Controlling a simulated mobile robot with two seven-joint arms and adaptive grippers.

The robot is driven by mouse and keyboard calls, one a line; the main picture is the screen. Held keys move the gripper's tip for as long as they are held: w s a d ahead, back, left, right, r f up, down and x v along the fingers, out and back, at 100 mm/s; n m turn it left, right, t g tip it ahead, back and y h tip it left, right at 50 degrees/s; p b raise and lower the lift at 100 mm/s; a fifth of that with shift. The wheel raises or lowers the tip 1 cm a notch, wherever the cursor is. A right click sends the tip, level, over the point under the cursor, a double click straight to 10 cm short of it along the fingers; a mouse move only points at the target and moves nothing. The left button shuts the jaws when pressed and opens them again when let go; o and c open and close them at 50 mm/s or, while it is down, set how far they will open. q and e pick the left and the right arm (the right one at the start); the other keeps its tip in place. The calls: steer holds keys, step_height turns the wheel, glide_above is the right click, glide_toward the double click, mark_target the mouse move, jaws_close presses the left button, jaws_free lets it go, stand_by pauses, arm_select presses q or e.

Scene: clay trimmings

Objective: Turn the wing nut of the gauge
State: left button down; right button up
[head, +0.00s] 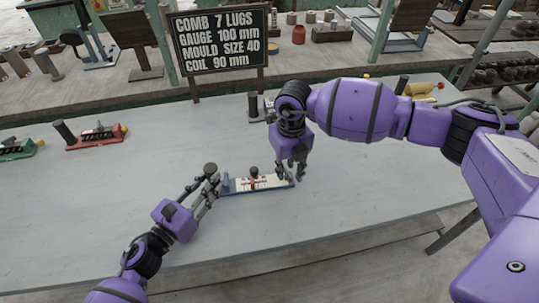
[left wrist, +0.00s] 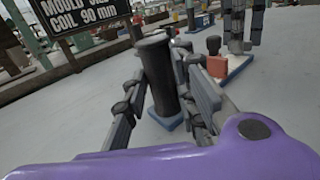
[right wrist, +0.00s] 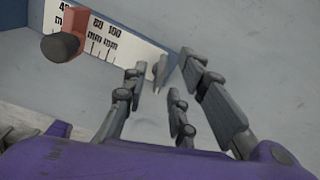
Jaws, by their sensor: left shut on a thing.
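The gauge (head: 240,188) lies on the grey table, a blue base with a white marked scale. It has a red slider with a dark knob, which also shows in the right wrist view (right wrist: 62,47). A dark upright post (left wrist: 157,70) stands on its blue left end. My left gripper (head: 212,184) is shut on this post, one finger on each side. A small grey piece (right wrist: 159,72), apparently the wing nut, stands at the gauge's right end. My right gripper (head: 291,176) is open above that end, its fingers apart on either side of the grey piece. Contact there cannot be seen.
A sign (head: 220,40) reading "GAUGE 100 mm" stands behind the table. A red gauge (head: 95,141) and a green one (head: 18,150) lie at the left. A dark post (head: 253,107) stands behind my right gripper. The table's front is clear.

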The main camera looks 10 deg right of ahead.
jaws_close()
steer(key=shift+n, duration=0.3)
steer(key=n, duration=0.4)
steer(key=shift+n, duration=0.4)
steer(key=n, duration=0.4)
steer(key=shift+n, duration=0.3)
steer(key=n, duration=1.1)
steer(key=shift+n, duration=0.4)
